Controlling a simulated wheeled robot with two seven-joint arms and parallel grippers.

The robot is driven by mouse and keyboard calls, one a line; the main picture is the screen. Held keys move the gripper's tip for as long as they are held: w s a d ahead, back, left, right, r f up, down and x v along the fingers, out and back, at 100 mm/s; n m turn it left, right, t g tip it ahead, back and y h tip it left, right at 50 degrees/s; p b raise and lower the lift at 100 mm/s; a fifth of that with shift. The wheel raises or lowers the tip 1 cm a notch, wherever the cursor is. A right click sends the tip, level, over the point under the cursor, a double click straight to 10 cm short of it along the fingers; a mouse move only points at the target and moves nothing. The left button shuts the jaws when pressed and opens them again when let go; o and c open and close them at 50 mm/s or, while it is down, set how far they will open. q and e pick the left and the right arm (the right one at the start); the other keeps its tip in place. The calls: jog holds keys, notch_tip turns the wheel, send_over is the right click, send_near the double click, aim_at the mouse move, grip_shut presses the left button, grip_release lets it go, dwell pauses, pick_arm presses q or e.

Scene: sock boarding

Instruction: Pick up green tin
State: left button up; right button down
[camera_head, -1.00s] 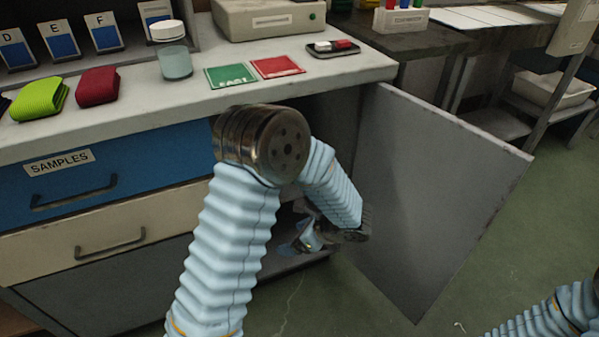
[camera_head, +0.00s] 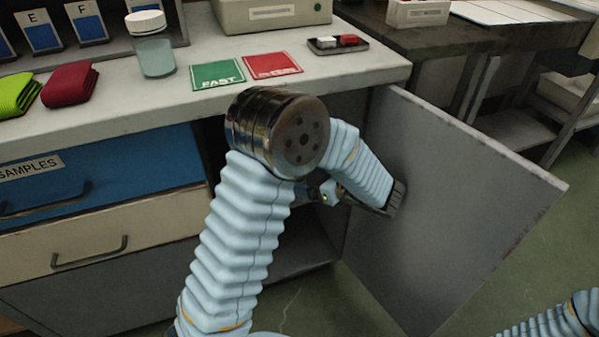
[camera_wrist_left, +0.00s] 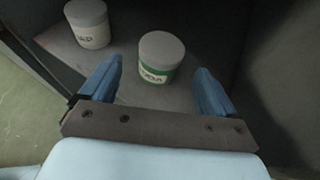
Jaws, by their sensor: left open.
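The green tin (camera_wrist_left: 158,66), a white-lidded jar with a green-banded label, stands upright on the cabinet shelf in the left wrist view. My left gripper (camera_wrist_left: 160,78) is open, with one blue finger on each side of the tin in the picture. I cannot tell how far the tin is below or beyond the fingers. In the head view, my left arm reaches into the open lower cabinet, its gripper (camera_head: 328,191) is mostly hidden, and the tin cannot be seen. Part of my right arm shows at the bottom right, but its gripper does not.
A second white tin (camera_wrist_left: 88,24) with dark lettering stands left of the green one. The open grey door (camera_head: 450,220) is close to my left wrist. Above are the countertop (camera_head: 195,105), a clear jar (camera_head: 155,55), and green (camera_head: 217,75) and red (camera_head: 272,66) cards.

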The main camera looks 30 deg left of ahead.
pick_arm(q)
jog(key=x, duration=0.6)
jog(key=shift+a+f+b, duration=0.1)
jog(key=shift+f+b, duration=0.1)
jog(key=shift+b, duration=0.2)
jog(key=c, duration=1.1)
